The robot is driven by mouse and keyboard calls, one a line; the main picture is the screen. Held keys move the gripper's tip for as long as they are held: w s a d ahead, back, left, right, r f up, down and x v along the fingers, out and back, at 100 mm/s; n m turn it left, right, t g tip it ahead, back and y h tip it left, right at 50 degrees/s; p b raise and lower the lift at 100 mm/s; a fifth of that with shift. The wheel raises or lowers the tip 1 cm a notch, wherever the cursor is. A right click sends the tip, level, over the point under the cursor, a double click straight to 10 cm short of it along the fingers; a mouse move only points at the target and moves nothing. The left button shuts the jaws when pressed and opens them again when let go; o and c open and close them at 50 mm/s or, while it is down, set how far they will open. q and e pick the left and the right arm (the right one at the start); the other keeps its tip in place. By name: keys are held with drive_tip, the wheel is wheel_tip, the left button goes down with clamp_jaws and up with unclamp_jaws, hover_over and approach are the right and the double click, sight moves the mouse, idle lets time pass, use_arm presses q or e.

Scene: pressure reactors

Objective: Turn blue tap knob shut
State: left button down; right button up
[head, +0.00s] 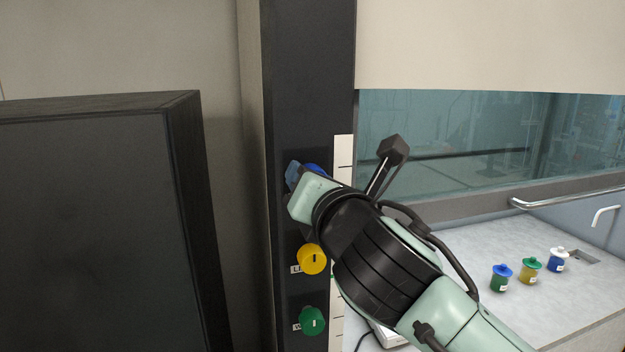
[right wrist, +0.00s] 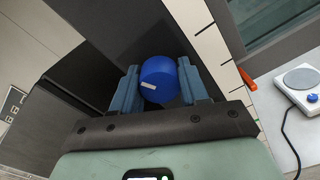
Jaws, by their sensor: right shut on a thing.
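The blue tap knob (right wrist: 160,78) sits on the dark column, between the fingers of my right gripper (right wrist: 158,90) in the right wrist view. The jaws are shut on it. A white mark on the knob's face lies nearly level in that view, tilted slightly. In the head view my right gripper (head: 297,176) reaches the column from the right and hides most of the blue knob (head: 316,170). My left gripper is in neither view.
A yellow knob (head: 312,259) and a green knob (head: 312,321) sit lower on the column (head: 305,60). A black cabinet (head: 90,220) stands at the left. Several lidded jars (head: 529,270) stand on the worktop (head: 560,315). A hotplate (right wrist: 302,80) shows at right.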

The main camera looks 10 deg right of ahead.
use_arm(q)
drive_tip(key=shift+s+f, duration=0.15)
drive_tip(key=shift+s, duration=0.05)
use_arm(e)
drive_tip(key=m, duration=0.5)
drive_tip(key=shift+m, duration=0.3)
drive_tip(key=o, duration=1.1)
drive_tip(key=shift+c, duration=0.2)
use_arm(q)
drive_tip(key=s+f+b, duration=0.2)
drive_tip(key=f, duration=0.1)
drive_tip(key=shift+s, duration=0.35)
use_arm(e)
drive_tip(key=s, duration=1.3)
drive_tip(key=shift+s+d, duration=0.2)
